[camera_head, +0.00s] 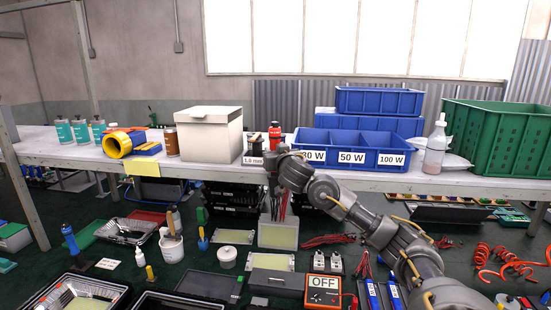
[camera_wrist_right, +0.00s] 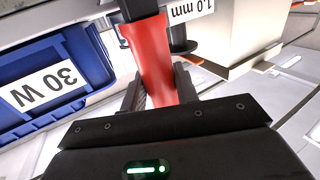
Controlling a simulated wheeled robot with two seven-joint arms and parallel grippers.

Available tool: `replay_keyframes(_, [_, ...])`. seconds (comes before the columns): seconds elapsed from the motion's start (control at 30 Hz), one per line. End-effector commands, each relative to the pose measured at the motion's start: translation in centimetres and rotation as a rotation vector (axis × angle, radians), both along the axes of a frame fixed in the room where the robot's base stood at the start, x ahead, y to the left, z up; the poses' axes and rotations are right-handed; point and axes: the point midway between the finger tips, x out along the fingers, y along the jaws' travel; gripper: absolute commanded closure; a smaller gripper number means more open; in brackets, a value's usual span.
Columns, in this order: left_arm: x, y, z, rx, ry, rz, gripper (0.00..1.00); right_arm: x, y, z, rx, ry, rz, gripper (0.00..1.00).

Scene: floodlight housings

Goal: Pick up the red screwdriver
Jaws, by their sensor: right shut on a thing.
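The red screwdriver (camera_head: 275,131) stands out above my right gripper (camera_head: 277,153) at the front of the long bench in the head view, roughly upright. In the right wrist view, the red handle (camera_wrist_right: 160,68) with a black part at its far end lies between the two dark fingers of my right gripper (camera_wrist_right: 158,90), which is shut on it. The lower part of the screwdriver is hidden by the gripper. I cannot tell whether it is clear of the bench. My left gripper is not in view.
A spool labelled 1.0 mm (camera_head: 253,149) and a cream box (camera_head: 209,134) stand close on the left. A blue bin labelled 30 W, 50 W and 100 W (camera_head: 350,157) is close on the right.

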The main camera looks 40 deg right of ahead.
Motion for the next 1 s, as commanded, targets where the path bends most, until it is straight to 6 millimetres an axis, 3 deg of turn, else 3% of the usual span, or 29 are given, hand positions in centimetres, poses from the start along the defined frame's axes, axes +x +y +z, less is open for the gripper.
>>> replay_keyframes(0.2, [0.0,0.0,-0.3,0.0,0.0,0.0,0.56,-0.1,-0.1,4.6,0.006,-0.012,-0.001,0.97])
replay_keyframes(0.4, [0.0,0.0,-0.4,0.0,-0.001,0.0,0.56,-0.1,-0.1,7.5,0.005,-0.009,-0.001,0.97])
replay_keyframes(0.6, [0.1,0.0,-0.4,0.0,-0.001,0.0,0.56,-0.1,-0.1,8.4,0.002,-0.005,-0.001,0.97])
replay_keyframes(1.0, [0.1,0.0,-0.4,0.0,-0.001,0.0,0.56,-0.1,-0.1,8.4,0.001,-0.005,-0.001,0.97])
